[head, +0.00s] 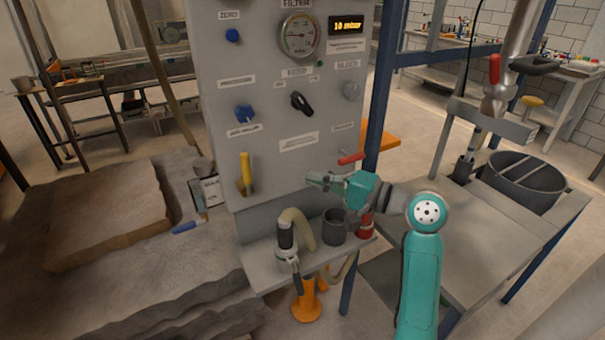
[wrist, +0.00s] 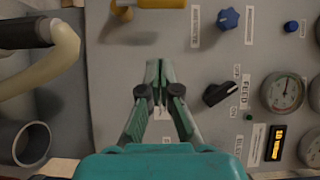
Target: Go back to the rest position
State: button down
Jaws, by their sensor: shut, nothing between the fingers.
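My gripper (head: 312,180) is in front of the lower part of the grey control panel (head: 225,105), with its fingers pointing left in the head view. In the wrist view my gripper (wrist: 157,68) has its fingertips together and nothing between them. The black feed knob (head: 301,102) is on the panel above my gripper, and it also shows in the wrist view (wrist: 222,91). A yellow handle (head: 246,168) is on the panel to the left of my gripper. A red lever (head: 350,158) is just above my gripper's body.
A shelf (head: 262,272) below the panel holds a hose with a black nozzle (head: 286,235) and a dark cup (head: 334,226), close under my gripper. A blue post (head: 376,100) stands right of the panel. Rock slabs (head: 90,215) lie left. A grey table (head: 480,235) is at right.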

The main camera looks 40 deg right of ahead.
jog(key=shift+s+d, duration=0.1)
jog(key=shift+s, duration=0.25)
jog(key=s+a+f+g+h, duration=0.1)
jog(key=s+a+f+h, duration=0.15)
jog(key=a+f, duration=0.4)
jog(key=s+a+f+h, duration=0.2)
jog(key=s+a+f, duration=0.1)
jog(key=f, duration=0.7)
jog(key=s+a+f+g+h, duration=0.1)
jog(key=s+a+f+h, duration=0.2)
jog(key=f, duration=0.5)
jog(key=s+a+n, duration=0.3)
jog(key=s+n, duration=0.1)
jog(key=s, duration=0.4)
jog(key=s+a+n+y, duration=0.1)
jog(key=s+a+n, duration=0.3)
jog(key=s, duration=0.4)
jog(key=s+a+n+y, duration=0.1)
jog(key=s+a+n, duration=0.2)
jog(key=s+n, duration=0.3)
jog(key=v, duration=0.3)
jog(key=shift+a, duration=0.35)
jog(key=shift+w, duration=0.2)
